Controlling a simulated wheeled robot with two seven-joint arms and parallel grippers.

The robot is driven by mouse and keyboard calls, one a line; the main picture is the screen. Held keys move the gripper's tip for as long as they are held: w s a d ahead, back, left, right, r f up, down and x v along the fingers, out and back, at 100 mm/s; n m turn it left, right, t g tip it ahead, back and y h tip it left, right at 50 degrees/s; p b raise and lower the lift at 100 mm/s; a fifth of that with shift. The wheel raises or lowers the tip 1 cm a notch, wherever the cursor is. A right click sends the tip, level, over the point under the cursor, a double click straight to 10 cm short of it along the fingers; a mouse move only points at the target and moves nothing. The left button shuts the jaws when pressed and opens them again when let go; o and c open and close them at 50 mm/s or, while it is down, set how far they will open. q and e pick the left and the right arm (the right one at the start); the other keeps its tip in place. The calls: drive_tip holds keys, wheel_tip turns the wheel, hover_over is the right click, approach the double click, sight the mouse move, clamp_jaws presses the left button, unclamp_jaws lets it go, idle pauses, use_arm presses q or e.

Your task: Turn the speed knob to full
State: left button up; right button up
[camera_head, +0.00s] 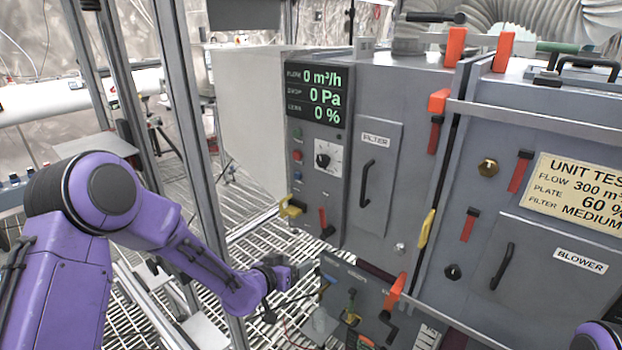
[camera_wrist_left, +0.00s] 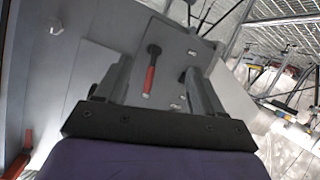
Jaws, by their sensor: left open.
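The speed knob (camera_head: 323,160) is a small black knob on a white dial plate, below the display on the grey control panel. Its pointer direction is too small to read surely. The display (camera_head: 318,95) shows 0 m³/h, 0 Pa and 0 %. My left gripper (camera_head: 304,270) is below the knob, apart from it, in front of the lower part of the machine. In the left wrist view the jaws (camera_wrist_left: 158,68) are spread and empty, with a red-handled lever (camera_wrist_left: 150,75) showing beyond them. I cannot make out the knob in that view. My right gripper is out of view.
Coloured buttons (camera_head: 297,155) sit left of the dial. The filter door (camera_head: 374,180) with a black handle is to the right. A metal post (camera_head: 190,120) stands behind my left arm.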

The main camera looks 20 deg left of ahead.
use_arm(q)
drive_tip(key=w+a+r+m+t+h, duration=0.1)
drive_tip(key=w+r+m+t, duration=0.1)
drive_tip(key=w+r, duration=0.5)
drive_tip(key=m+t+h+b, duration=0.1)
drive_tip(key=m+t+h, duration=0.1)
drive_tip(key=m, duration=0.2)
approach(321, 163)
drive_tip(key=p+x, duration=0.2)
drive_tip(key=x, duration=0.5)
drive_tip(key=shift+w+d+r, duration=0.15)
drive_tip(key=shift+w, duration=0.15)
drive_tip(key=shift+w+d, duration=0.15)
drive_tip(key=shift+w, duration=0.2)
drive_tip(key=c, duration=1.1)
